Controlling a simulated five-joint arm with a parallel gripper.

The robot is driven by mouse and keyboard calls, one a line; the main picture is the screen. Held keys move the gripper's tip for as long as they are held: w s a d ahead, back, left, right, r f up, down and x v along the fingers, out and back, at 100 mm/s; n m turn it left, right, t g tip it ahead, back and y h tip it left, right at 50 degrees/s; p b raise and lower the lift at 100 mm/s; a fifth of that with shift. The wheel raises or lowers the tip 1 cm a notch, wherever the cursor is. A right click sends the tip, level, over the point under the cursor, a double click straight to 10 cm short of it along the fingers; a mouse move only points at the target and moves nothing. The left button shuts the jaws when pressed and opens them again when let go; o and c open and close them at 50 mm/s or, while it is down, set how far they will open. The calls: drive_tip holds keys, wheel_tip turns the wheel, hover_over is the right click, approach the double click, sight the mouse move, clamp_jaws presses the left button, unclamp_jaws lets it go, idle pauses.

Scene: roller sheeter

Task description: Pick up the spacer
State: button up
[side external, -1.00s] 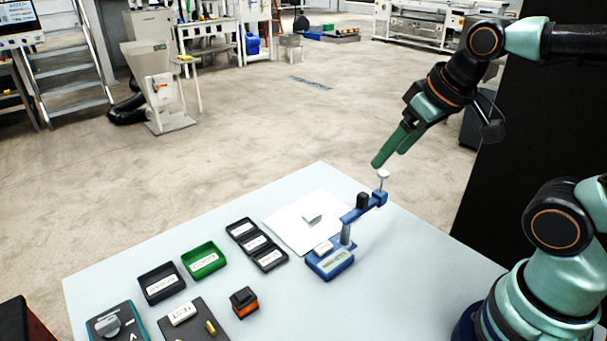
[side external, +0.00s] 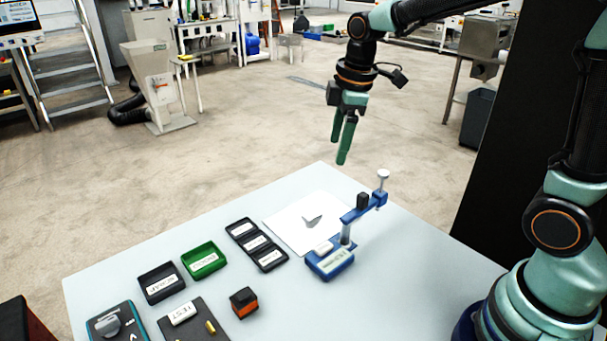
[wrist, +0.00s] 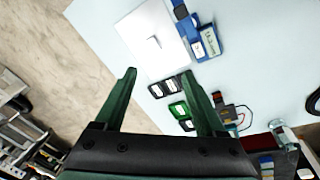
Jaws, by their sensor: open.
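My gripper (side external: 340,150) is open and empty, with its green fingers pointing down, high above the far side of the table. In the wrist view my gripper's fingers (wrist: 158,76) are spread apart with nothing between them. A small grey angular piece (side external: 312,219) lies on a white sheet (side external: 285,228); it also shows in the wrist view (wrist: 154,42). A blue stand (side external: 331,263) with a raised arm, a black knob and a pale disc-topped pin is beside the sheet. I cannot tell for certain which piece is the spacer.
A black three-compartment tray (side external: 257,244), a green bin (side external: 204,261) and a black bin (side external: 161,283) stand left of the sheet. An orange-and-black block (side external: 244,302) and a dark test board (side external: 192,322) are nearer. The table's right side is clear.

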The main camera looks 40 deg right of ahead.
drive_tip(key=w+f+n+g, duration=0.2)
drive_tip(key=w+f+n, duration=0.45)
drive_tip(key=f, duration=0.25)
hover_over(312, 214)
drive_tip(key=shift+n, duration=0.25)
drive_tip(key=f, duration=0.7)
drive_tip(key=shift+s+a, duration=0.1)
drive_tip(key=shift+s, duration=0.15)
drive_tip(key=shift+w+f, duration=0.15)
drive_tip(key=shift+f, duration=1.2)
drive_tip(key=shift+w+f, duration=0.1)
drive_tip(key=shift+f, duration=1.2)
clamp_jaws()
